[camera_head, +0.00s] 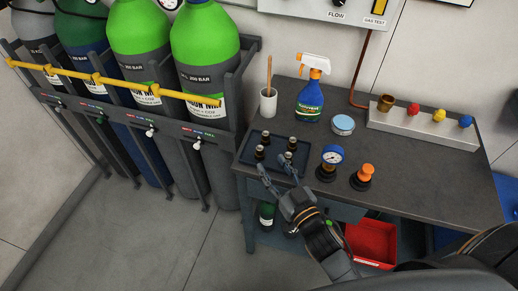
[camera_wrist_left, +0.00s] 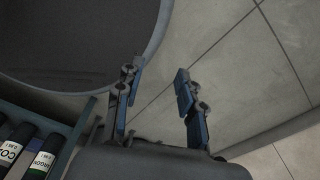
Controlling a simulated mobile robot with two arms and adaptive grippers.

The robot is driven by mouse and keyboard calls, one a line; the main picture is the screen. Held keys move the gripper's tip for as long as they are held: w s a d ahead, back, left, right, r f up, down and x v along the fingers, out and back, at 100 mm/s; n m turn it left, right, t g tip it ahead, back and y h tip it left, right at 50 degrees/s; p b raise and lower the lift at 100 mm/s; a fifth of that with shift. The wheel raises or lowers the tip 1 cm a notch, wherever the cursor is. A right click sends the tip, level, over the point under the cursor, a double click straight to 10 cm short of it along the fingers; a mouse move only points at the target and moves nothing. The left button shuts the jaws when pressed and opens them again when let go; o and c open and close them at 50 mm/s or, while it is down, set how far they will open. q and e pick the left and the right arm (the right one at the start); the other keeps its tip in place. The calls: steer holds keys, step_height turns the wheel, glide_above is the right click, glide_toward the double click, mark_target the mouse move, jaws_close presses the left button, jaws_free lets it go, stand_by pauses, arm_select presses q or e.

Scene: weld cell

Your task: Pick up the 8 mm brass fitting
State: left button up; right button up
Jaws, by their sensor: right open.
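Several small dark fittings with pale tops stand upright in a dark tray (camera_head: 249,144) on the left part of the bench.
On the bench (camera_head: 420,180) are a gauge (camera_head: 331,158), an orange-knobbed part (camera_head: 364,174), a spray bottle (camera_head: 309,100), a cup (camera_head: 268,103), a round tin (camera_head: 343,125) and a rack (camera_head: 400,125) with a brass piece and coloured knobs. Green-topped gas cylinders (camera_head: 205,40) stand left.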

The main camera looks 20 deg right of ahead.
mark_target(262, 151)
steer(key=w, duration=0.2)
steer(key=shift+w+a+f, duration=0.1)
steer(key=shift+w+a, duration=0.2)
steer(key=shift+w, duration=0.05)
steer(key=shift+w+a+p, duration=0.25)
steer(key=shift+w+p, duration=0.05)
steer(key=shift+w, duration=0.9)
steer(key=shift+w+a, duration=0.2)
steer(key=shift+w, duration=1.2)
steer(key=shift+s, duration=0.1)
steer(key=shift+c, duration=0.7)
steer(key=c, duration=0.7)
arm_select(q)
steer(key=shift+w+d+r, duration=0.15)
steer(key=shift+w+r, duration=0.3)
steer(key=shift+r, duration=0.1)
arm_select(e)
jaws_close()
